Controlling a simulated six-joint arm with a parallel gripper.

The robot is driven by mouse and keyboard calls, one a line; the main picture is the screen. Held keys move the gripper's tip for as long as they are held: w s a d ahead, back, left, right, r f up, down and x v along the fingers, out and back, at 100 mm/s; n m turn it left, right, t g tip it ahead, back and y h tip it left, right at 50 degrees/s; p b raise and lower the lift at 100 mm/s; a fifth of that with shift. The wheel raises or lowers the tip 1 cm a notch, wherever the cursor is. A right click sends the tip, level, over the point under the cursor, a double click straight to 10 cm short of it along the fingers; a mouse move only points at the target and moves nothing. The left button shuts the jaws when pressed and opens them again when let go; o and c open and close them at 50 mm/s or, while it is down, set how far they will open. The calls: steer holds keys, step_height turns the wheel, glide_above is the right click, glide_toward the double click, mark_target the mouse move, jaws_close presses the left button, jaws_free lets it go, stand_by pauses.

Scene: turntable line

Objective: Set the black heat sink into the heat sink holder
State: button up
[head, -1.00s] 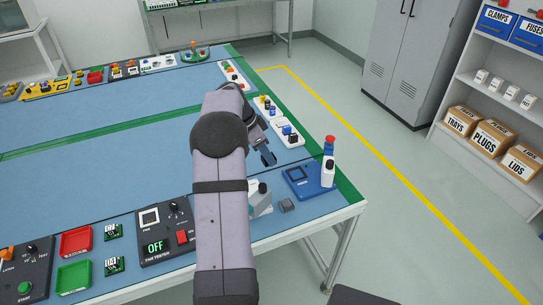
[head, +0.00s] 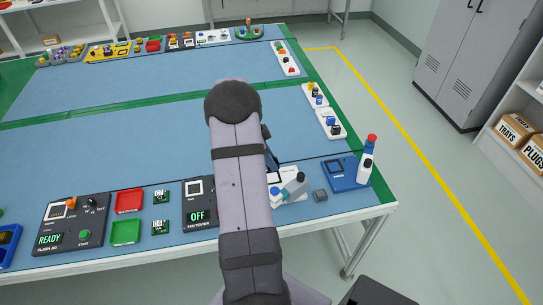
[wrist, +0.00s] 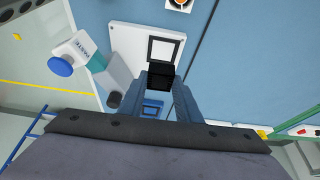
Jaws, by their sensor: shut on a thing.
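My gripper (wrist: 160,88) is shut on the black heat sink (wrist: 160,76), which sits between its fingertips in the wrist view. A white plate with a black square frame (wrist: 163,50), which looks like the heat sink holder, lies just beyond the heat sink. The frame's inside looks white and empty. I cannot tell the height of the heat sink over the plate. In the head view my arm hides part of the white plate (head: 283,174); only a dark piece of my gripper (head: 272,160) shows, and the heat sink cannot be made out.
A white and teal paste dispenser (wrist: 91,56) leans beside the plate. A blue press (head: 343,175) and a small grey block (head: 320,195) are to its right. The fan tester (head: 198,203) is to its left. Blue table surface behind is free.

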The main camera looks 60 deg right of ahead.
steer(key=shift+f, duration=0.25)
steer(key=shift+f+b, duration=1.05)
steer(key=shift+f, duration=1.1)
steer(key=shift+f+b, duration=0.75)
steer(key=shift+b, duration=0.15)
steer(key=o, duration=1.1)
steer(key=b+v, duration=0.2)
steer(key=v, duration=0.5)
steer(key=shift+r, duration=0.2)
